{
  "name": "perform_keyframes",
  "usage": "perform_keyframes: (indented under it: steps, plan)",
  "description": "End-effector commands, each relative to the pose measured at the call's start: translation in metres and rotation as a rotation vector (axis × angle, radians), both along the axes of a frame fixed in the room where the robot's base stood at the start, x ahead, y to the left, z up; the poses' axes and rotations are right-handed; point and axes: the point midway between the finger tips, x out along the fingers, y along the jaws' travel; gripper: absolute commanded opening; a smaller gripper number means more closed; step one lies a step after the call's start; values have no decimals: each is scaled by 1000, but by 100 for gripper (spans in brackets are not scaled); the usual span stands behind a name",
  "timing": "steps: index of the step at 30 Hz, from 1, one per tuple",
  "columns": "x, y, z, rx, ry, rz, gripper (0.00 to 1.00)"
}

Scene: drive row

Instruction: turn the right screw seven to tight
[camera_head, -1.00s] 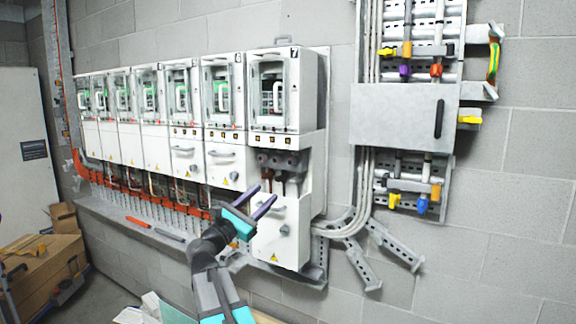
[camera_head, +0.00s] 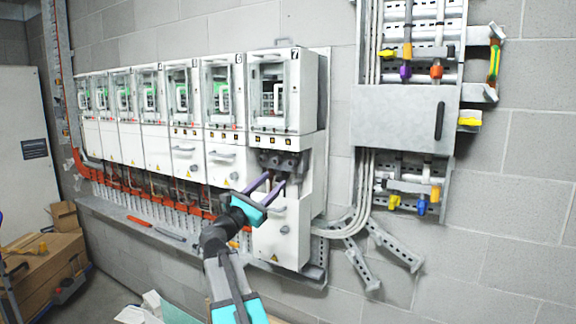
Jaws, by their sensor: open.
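Drive seven (camera_head: 277,90) is the white unit at the right end of the row, marked 7 on top. Below its row of small dark squares is an open recess with a grey terminal block (camera_head: 283,160). The right screw is too small to tell apart there. My gripper (camera_head: 276,180) has two thin purple fingers, apart and empty. In the picture its tips lie just below the terminal block and hide part of the recess. I cannot tell whether they touch anything. A white lower cover (camera_head: 290,235) with a handle is under the recess.
More white drives (camera_head: 180,90) stand in a row to the left, above an orange strip and a grey ledge. A grey metal box (camera_head: 398,115) and pipes are on the wall to the right. Cardboard boxes (camera_head: 45,265) lie on the floor at left.

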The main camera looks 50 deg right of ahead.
Motion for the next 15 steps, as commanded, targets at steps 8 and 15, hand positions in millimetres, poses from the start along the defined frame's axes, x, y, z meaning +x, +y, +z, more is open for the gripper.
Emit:
perform_keyframes:
  steps: [8, 15]
  plan:
    - [6, -39, 18, 0, 0, -2, 42]
    - [9, -70, 30, 0, 0, -1, 42]
